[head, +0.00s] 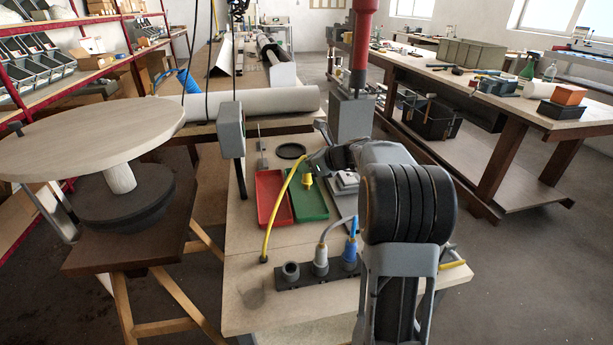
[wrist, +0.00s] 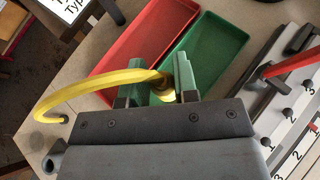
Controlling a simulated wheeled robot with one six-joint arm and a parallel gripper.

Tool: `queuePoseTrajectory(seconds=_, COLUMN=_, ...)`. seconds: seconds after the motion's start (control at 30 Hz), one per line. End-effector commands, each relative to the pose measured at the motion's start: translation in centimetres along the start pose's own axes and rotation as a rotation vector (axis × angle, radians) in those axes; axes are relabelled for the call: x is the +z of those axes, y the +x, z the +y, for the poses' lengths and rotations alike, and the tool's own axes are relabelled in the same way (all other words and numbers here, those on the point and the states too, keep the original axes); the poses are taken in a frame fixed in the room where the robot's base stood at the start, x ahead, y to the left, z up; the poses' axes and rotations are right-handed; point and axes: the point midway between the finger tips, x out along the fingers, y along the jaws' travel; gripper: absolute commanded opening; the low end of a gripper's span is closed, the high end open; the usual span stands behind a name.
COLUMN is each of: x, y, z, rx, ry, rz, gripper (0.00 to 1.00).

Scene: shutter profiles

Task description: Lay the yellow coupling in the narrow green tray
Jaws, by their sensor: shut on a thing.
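The yellow coupling (head: 307,181) hangs from my gripper (head: 309,170), above the narrow green tray (head: 310,208) in the head view. In the wrist view the coupling (wrist: 163,92) is between the green fingertips of my gripper (wrist: 158,85), which is shut on it. A yellow cable (head: 271,222) arches from the coupling down to the bench. It also curves left in the wrist view (wrist: 75,92). The green tray (wrist: 212,55) looks empty where it shows; my gripper hides its near part in the wrist view.
A red tray (head: 270,196) stands left of the green one. A dark socket strip (head: 293,277) with a grey plug (head: 320,258) and a blue plug (head: 350,252) lies nearer. A black ring (head: 291,151) lies behind the trays. A device with a red lever (wrist: 292,65) is at right.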

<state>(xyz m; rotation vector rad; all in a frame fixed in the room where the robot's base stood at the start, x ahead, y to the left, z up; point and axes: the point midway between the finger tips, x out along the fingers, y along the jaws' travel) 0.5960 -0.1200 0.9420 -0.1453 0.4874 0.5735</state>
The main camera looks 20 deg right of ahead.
Motion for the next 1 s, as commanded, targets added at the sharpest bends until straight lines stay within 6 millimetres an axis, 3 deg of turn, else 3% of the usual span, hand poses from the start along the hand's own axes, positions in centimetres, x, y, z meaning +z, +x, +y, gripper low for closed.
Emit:
queuePoseTrajectory(seconds=0.23, x=-0.8, y=1.2, z=-0.7, rx=0.001, ry=0.002, rz=0.000, gripper=0.02)
queuePoseTrajectory(seconds=0.43, x=-3.1, y=2.5, z=-0.7, rx=0.000, ry=0.002, rz=0.000, gripper=0.02)
queuePoseTrajectory(seconds=0.87, x=-3.6, y=2.7, z=-0.7, rx=0.000, ry=0.000, rz=-0.001, gripper=0.02)
queuePoseTrajectory(seconds=0.9, x=-3.6, y=2.7, z=-0.7, rx=0.000, ry=0.000, rz=0.000, gripper=0.29)
queuePoseTrajectory(seconds=1.0, x=-3.6, y=2.7, z=-0.7, rx=0.000, ry=0.000, rz=0.000, gripper=0.39)
